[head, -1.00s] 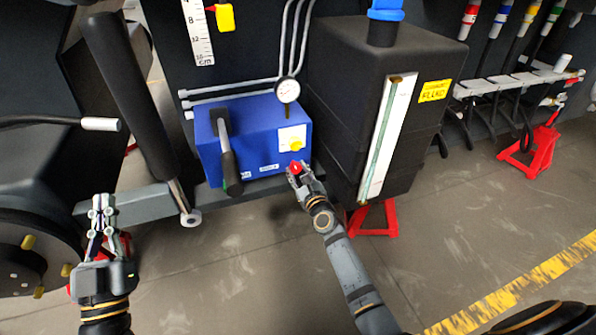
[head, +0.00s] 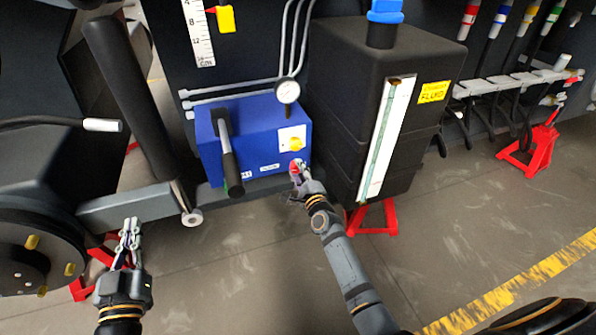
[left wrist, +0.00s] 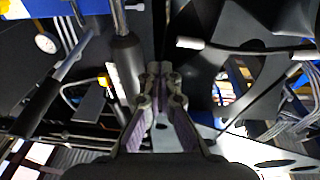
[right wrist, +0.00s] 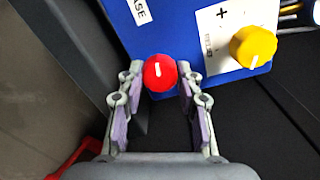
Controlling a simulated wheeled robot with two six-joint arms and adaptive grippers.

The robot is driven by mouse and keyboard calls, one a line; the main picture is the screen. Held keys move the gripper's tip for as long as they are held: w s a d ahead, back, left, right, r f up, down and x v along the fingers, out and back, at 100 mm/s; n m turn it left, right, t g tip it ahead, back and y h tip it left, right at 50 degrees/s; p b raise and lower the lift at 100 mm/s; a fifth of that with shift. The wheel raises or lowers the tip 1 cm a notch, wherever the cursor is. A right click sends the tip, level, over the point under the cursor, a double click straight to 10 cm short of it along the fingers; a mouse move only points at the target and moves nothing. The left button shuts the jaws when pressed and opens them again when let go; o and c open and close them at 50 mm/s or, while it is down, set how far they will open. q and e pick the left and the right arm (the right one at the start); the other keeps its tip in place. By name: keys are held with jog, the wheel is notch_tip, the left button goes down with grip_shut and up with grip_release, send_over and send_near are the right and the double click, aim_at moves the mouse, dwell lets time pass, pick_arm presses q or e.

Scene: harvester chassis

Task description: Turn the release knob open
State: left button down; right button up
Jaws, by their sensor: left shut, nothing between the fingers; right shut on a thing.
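The red release knob (right wrist: 159,74) with a white mark sits at the lower edge of the blue pump box (head: 262,155), below the yellow knob. In the head view the red knob (head: 297,166) is partly covered by my right gripper (head: 299,172). In the right wrist view my right gripper (right wrist: 159,80) has a fingertip on each side of the red knob and is shut on it. The white mark points nearly straight up in that view. My left gripper (head: 130,226) is shut and empty, low at the left; its closed fingertips also show in the left wrist view (left wrist: 159,72).
A yellow knob (right wrist: 253,46) sits on a white plate beside the red knob. A black-handled lever (head: 230,165) hangs on the box front. A dark fluid tank (head: 345,110) stands close on the right. Red stands (head: 530,150) are on the floor.

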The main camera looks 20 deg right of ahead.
jog(key=n, duration=0.4)
jog(key=shift+f+n, duration=0.1)
jog(key=shift+n, duration=0.2)
jog(key=n, duration=0.2)
jog(key=shift+n, duration=0.3)
jog(key=n, duration=0.3)
jog(key=shift+a+n, duration=0.1)
jog(key=shift+n, duration=0.2)
jog(key=n, duration=0.3)
jog(key=shift+n+h, duration=0.3)
jog(key=shift+n, duration=1.2)
pick_arm(q)
notch_tip(320, 180, down, 10)
jog(key=s+g+p, duration=0.1)
jog(key=s+g, duration=0.1)
jog(key=g, duration=0.2)
jog(key=shift+g, duration=0.3)
pick_arm(e)
jog(key=n, duration=0.3)
jog(key=shift+f, duration=0.1)
pick_arm(q)
jog(key=shift+d+f, duration=0.1)
